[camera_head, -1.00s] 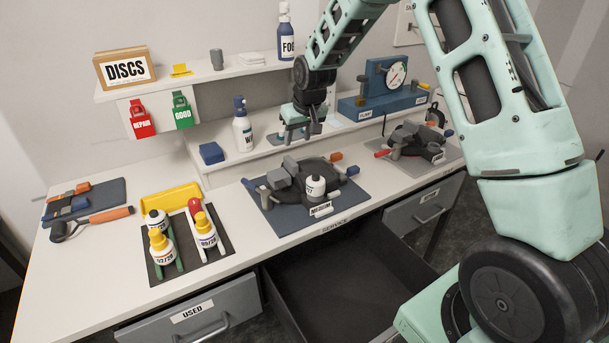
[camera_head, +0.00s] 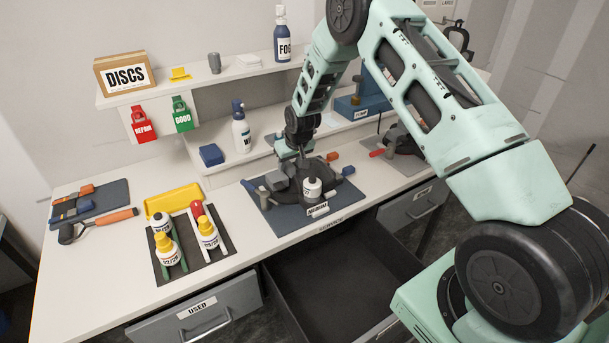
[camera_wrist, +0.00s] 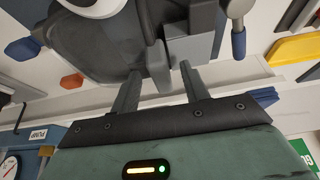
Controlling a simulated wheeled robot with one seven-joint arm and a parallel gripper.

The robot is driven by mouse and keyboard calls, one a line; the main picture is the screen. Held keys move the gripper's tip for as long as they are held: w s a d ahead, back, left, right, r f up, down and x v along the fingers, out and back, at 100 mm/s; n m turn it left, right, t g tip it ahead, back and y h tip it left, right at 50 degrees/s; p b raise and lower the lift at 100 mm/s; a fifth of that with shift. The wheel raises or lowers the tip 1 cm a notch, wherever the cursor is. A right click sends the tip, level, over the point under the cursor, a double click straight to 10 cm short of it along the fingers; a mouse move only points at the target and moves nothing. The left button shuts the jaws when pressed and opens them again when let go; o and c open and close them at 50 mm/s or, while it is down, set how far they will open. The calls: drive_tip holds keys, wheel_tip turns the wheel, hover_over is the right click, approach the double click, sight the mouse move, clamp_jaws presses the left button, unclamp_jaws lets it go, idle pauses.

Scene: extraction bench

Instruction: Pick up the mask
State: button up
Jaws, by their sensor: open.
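The mask (camera_head: 326,188) is a dark grey facepiece with a white canister (camera_head: 312,188) at its front. It lies on a blue mat (camera_head: 275,222) with a label at the front edge. My gripper (camera_head: 303,163) is above the back of the mask, pointing down. In the wrist view the mask (camera_wrist: 95,55) fills the upper left. Grey blocky parts (camera_wrist: 190,35) are beside it. My open fingers (camera_wrist: 160,72) reach toward these parts, with a grey edge between the tips. I cannot tell whether they touch. The fingertips are hard to see in the head view.
A white spray bottle (camera_head: 241,132) and a blue block (camera_head: 211,155) are behind. An open drawer (camera_head: 330,270) lies below.

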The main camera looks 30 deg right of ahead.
drive_tip(key=shift+f, duration=0.2)
clamp_jaws()
drive_tip(key=shift+w+r, duration=0.1)
drive_tip(key=shift+r, duration=0.1)
